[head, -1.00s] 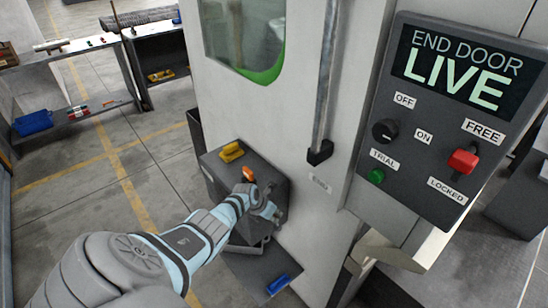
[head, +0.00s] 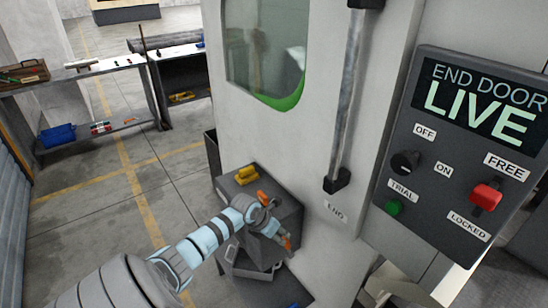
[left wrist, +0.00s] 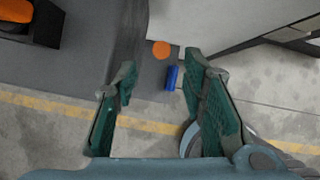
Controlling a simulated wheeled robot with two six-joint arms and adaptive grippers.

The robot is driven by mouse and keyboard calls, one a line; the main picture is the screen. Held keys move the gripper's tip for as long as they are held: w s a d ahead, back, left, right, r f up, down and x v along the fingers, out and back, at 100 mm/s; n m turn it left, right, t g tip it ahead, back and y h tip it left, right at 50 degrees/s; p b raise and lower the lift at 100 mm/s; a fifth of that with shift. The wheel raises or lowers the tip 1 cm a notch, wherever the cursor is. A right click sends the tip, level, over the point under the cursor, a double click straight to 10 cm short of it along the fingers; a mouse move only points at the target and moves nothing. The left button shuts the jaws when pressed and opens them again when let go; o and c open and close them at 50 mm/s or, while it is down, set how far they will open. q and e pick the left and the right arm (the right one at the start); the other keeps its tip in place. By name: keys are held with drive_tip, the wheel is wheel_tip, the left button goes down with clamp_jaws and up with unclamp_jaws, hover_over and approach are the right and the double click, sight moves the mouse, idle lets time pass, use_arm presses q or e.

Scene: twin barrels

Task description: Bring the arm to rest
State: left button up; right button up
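My left arm comes in from the lower left in the head view. Its gripper (head: 274,231) is in front of the dark box beside the pale machine, partly hard to make out. In the left wrist view the two green-padded fingers of the left gripper (left wrist: 160,78) stand wide apart with nothing held between them. Beyond them, an orange disc (left wrist: 161,50) and a blue object (left wrist: 173,78) lie past the fingertips. My right gripper is not in view.
The dark box (head: 230,188) carries a yellow item (head: 246,174) and an orange item (head: 262,197). The pale machine (head: 300,140) has a vertical handle (head: 350,100). A panel (head: 450,150) reads "END DOOR LIVE". The floor at left (head: 90,215) is clear, with shelves behind.

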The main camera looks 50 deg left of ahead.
use_arm(q)
drive_tip(key=shift+v, duration=1.65)
